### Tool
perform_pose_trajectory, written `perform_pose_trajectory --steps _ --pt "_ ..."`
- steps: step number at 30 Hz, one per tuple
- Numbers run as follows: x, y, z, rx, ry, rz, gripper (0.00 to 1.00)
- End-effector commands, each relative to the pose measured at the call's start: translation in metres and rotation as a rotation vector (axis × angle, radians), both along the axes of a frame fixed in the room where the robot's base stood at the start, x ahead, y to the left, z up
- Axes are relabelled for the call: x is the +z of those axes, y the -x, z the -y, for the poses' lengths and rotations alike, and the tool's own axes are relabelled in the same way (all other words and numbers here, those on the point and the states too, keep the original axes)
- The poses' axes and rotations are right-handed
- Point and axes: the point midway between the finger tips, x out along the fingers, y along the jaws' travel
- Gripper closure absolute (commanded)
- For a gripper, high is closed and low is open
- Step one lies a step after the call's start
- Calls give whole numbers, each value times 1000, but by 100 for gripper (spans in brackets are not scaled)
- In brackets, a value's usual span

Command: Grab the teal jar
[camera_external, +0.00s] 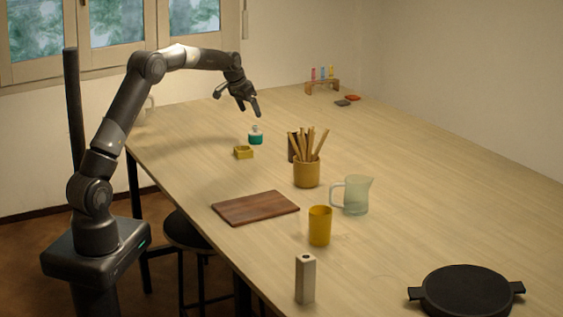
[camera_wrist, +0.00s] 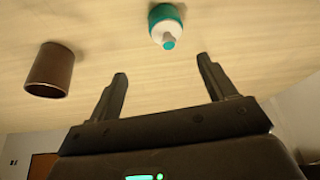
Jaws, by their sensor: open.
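The teal jar (camera_external: 255,135) is small, with a teal body and a pale top, and stands on the table behind a small yellow dish. In the wrist view the teal jar (camera_wrist: 166,24) is at the top, a little right of centre, beyond my fingertips. My gripper (camera_external: 252,107) is in the air above the table, just above the jar in the picture and apart from it. In the wrist view my gripper (camera_wrist: 161,66) shows two fingers spread wide with nothing between them.
A yellow dish (camera_external: 243,152) is close to the jar. A yellow pot of sticks (camera_external: 306,173) stands to the right, with a brown cup (camera_wrist: 50,72) beside it. A wooden board (camera_external: 255,208), glass pitcher (camera_external: 356,195) and yellow cup (camera_external: 320,226) are nearer. The table's far right is mostly clear.

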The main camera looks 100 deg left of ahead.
Motion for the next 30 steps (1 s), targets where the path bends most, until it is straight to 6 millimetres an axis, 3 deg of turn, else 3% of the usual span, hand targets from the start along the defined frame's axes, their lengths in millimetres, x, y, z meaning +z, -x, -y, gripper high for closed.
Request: perform_pose_trajectory --steps 5,30 --pt "-12 14 -17 20 2 1 23" --pt "-110 -11 -39 19 2 0 23"
